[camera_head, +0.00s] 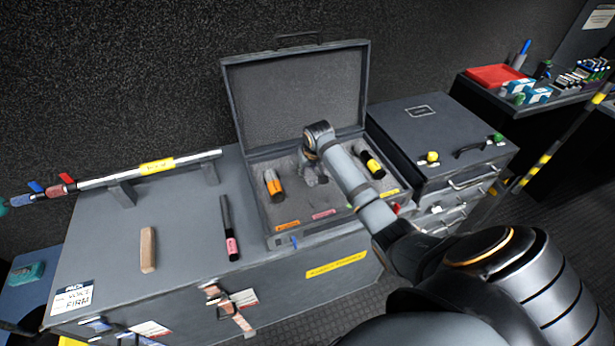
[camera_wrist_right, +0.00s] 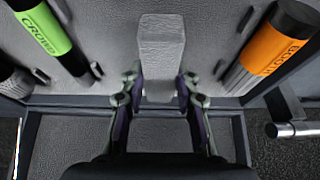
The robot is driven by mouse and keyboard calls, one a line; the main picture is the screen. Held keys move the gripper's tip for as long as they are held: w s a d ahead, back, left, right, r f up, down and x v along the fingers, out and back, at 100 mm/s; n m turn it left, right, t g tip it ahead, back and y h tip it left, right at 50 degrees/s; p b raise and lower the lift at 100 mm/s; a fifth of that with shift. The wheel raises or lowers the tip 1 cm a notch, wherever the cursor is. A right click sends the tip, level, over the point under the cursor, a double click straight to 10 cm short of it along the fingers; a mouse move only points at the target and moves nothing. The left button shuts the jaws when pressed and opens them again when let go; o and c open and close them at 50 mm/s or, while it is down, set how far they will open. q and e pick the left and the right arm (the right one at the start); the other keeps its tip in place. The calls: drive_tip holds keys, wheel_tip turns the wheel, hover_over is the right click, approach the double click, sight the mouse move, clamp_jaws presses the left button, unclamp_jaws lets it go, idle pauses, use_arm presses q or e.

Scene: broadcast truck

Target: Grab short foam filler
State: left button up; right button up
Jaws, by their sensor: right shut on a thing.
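A short grey foam block (camera_wrist_right: 162,45) stands in the open case, between the fingers of my right gripper (camera_wrist_right: 160,92) in the right wrist view. My right gripper (camera_head: 315,178) reaches down into the middle of the case in the head view and is shut on the block. The open case (camera_head: 258,213) has a grey foam lining and a raised lid (camera_head: 295,95). In the head view, my arm and gripper hide most of the block. My left gripper is not in view.
An orange-banded cylinder (camera_head: 273,185) and a yellow-banded cylinder (camera_head: 371,165) flank my gripper in the case. A pink-labelled dark cylinder (camera_head: 229,228) and a tan block (camera_head: 148,250) lie on the bench (camera_head: 185,245). A drawer cabinet (camera_head: 400,125) stands to the right.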

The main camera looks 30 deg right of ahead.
drive_tip(key=s+a+r, duration=0.5)
drive_tip(key=s+r, duration=0.5)
drive_tip(key=s, duration=0.3)
drive_tip(key=shift+r+b, duration=0.3)
drive_tip(key=shift+b, duration=0.1)
